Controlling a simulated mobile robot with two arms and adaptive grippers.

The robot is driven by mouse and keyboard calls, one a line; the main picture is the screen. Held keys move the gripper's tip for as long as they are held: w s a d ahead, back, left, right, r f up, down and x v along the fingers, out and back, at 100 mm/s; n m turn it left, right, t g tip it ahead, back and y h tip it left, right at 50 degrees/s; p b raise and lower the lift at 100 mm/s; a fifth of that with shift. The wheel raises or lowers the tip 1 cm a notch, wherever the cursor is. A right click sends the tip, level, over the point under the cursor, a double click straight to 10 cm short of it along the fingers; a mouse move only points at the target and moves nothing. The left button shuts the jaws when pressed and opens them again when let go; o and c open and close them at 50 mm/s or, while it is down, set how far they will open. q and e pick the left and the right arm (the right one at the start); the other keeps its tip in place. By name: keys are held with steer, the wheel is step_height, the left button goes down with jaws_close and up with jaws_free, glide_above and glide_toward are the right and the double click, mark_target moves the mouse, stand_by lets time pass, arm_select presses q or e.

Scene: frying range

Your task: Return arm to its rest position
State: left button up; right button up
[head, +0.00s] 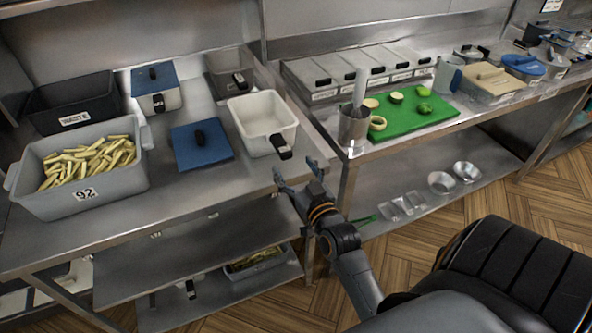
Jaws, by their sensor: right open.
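My right gripper (300,174) is open and empty. It is at the front right corner of the left steel table (225,192), near the white pan's handle, with no clear contact visible. My right arm (345,250) reaches up from the bottom right of the head view. My left gripper is not in view.
On the left table are a grey bin of fries (120,197), a black waste bin (72,112), a blue lid (201,146) and a white pan (262,114). The right counter holds a green board (410,120) and a steel pot (354,128). Wooden floor (400,240) lies open in front.

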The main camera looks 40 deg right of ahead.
steer(key=shift+s+a, duration=0.1)
steer(key=shift+s, duration=0.3)
steer(key=s+a+f+n+g+y, duration=0.1)
steer(key=s+a+f+g, duration=0.15)
steer(key=f, duration=0.85)
steer(key=s+a+f+n+g+y, duration=0.1)
steer(key=s+a+f+g+y, duration=0.2)
steer(key=f, duration=0.8)
steer(key=s+a+f+g, duration=0.2)
steer(key=s+a+f, duration=0.15)
steer(key=f, duration=0.85)
steer(key=s+a+f+n+g, duration=0.2)
steer(key=s+a+f+g, duration=0.2)
steer(key=s+f, duration=0.9)
steer(key=s+d+f+g, duration=0.1)
steer(key=s+f+g, duration=0.1)
steer(key=s, duration=0.7)
steer(key=s+f+n+g, duration=0.1)
steer(key=s+f+g, duration=0.2)
steer(key=s, duration=0.7)
step_height(320, 180, down, 2)
steer(key=shift+d+f, duration=0.15)
steer(key=shift+d, duration=0.25)
